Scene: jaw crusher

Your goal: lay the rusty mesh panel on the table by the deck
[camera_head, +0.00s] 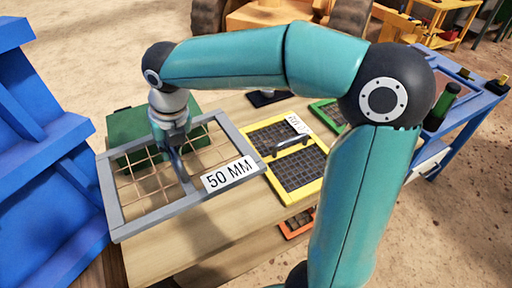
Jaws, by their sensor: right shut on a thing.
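The rusty mesh panel has a grey frame (112,200), brown wire mesh and a white "50 MM" label (229,174). It is over the left end of the wooden table (205,240) in the head view. My right gripper (177,148) points down at the panel's middle and is shut on its grey handle bar. The panel looks slightly tilted; I cannot tell whether its edges touch the table. My left gripper is not in view. I cannot tell which part is the deck.
A yellow-framed dark mesh panel (268,132) lies right of the grey one. A green-framed panel (325,108) is partly behind my arm. A green box (125,122) is behind the grey panel. Blue steelwork (40,150) stands left. A blue cart (462,112) stands right.

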